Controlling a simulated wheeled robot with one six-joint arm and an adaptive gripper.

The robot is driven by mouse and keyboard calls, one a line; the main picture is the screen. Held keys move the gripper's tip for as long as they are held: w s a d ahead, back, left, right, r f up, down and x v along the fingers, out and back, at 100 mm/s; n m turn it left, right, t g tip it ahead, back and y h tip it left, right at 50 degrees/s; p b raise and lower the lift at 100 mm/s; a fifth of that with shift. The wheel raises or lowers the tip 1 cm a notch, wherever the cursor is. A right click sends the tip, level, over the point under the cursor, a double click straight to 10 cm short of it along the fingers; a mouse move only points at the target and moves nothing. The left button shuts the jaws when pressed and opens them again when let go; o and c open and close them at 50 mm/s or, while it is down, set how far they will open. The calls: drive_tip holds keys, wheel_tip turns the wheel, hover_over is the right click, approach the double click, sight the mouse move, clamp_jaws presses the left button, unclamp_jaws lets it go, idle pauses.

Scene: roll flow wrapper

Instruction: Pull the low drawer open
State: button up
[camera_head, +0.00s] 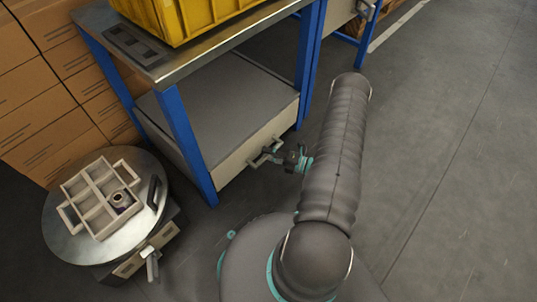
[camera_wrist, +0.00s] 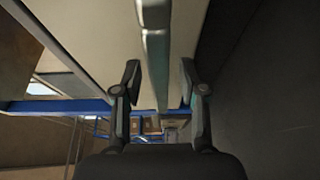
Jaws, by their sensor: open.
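The low drawer (camera_head: 235,162) is a wide pale-fronted drawer under the blue-framed workbench. Its grey bar handle (camera_head: 265,152) sticks out from the front. My gripper (camera_head: 285,157) is beside the handle, in front of the drawer. In the wrist view, my gripper (camera_wrist: 159,75) is open, with one finger on each side of the handle bar (camera_wrist: 155,50). The bar lies between the fingers, with gaps visible on both sides. The drawer front (camera_wrist: 95,40) fills the upper left there. The drawer looks closed or nearly so.
A yellow crate (camera_head: 185,18) and a dark tray (camera_head: 133,42) stand on the bench top. A round metal table (camera_head: 65,230) at left holds a divided tray (camera_head: 75,187). Cardboard boxes (camera_head: 40,90) are stacked behind. The floor (camera_head: 440,170) at right is clear.

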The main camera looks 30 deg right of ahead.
drive_tip(key=shift+c, duration=0.3)
clamp_jaws()
drive_tip(key=shift+s, duration=0.1)
